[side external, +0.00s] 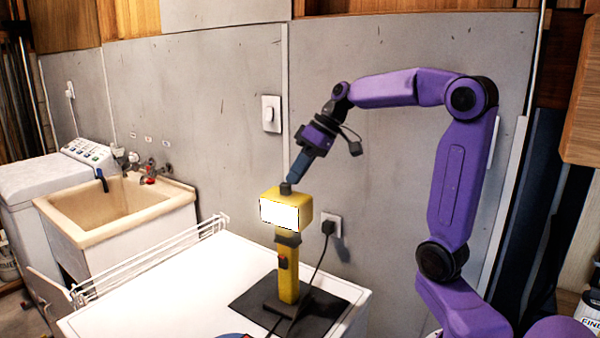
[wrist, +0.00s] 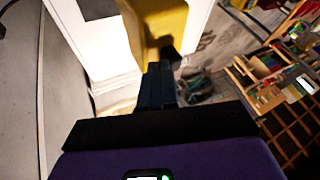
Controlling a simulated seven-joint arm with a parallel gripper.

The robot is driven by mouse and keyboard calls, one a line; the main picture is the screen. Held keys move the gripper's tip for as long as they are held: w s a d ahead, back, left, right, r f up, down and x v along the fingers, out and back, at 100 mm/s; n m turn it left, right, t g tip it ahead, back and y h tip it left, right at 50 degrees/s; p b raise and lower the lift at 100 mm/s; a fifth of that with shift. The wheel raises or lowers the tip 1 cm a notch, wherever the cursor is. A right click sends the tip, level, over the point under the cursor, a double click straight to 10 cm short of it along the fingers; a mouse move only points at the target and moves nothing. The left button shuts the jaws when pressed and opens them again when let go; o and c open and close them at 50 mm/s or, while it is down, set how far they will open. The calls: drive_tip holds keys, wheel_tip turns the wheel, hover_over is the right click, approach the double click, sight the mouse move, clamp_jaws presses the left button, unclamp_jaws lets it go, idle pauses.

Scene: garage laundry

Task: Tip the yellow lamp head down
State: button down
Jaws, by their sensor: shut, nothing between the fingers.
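The yellow lamp stands upright on a black mat on the white worktop. Its boxy yellow head (side external: 303,198) has a lit white face turned toward the front left in the side view, and looks about level. Its yellow post (side external: 289,268) has a dark collar below the head and a dark switch. My gripper (side external: 288,187) is shut and empty, pointing down at the top of the head; its tip is at a small dark knob there, and I cannot tell whether it touches. In the wrist view the gripper (wrist: 158,75) is beside the yellow head (wrist: 160,22), which is partly cut off.
A black cord runs from the lamp to a wall outlet (side external: 331,225). The black mat (side external: 333,297) lies on the white worktop (side external: 200,287). A wire rack (side external: 150,262), a beige sink (side external: 115,210) and a washer stand left. The grey wall is behind.

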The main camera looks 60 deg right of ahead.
sight(283, 201)
drive_tip(key=a+n+h, duration=0.1)
drive_tip(key=a+h, duration=0.3)
drive_tip(key=a, duration=0.1)
drive_tip(key=shift+s+a, duration=0.15)
drive_tip(key=shift+a, duration=0.25)
drive_tip(key=shift+s+a+f+h, duration=0.1)
drive_tip(key=shift+a+f+h, duration=0.4)
drive_tip(key=shift+a, duration=0.3)
drive_tip(key=shift+a+f+h, duration=0.25)
drive_tip(key=shift+a+h, duration=0.35)
drive_tip(key=shift+a, duration=0.15)
drive_tip(key=d+r, duration=0.3)
drive_tip(key=a+v, duration=0.1)
drive_tip(key=v, duration=0.9)
drive_tip(key=s+a+f+n+g+y, duration=0.1)
drive_tip(key=s+a+f+n, duration=0.2)
drive_tip(key=f, duration=0.4)
drive_tip(key=s+a+f+n+g+y, duration=0.1)
drive_tip(key=s+a+f+n, duration=0.1)
drive_tip(key=s+a+f, duration=0.3)
drive_tip(key=s+d+f+n+g, duration=0.2)
drive_tip(key=s+f+n, duration=0.2)
drive_tip(key=s+f, duration=0.9)
drive_tip(key=shift+s+f, duration=0.25)
drive_tip(key=shift+f, duration=0.2)
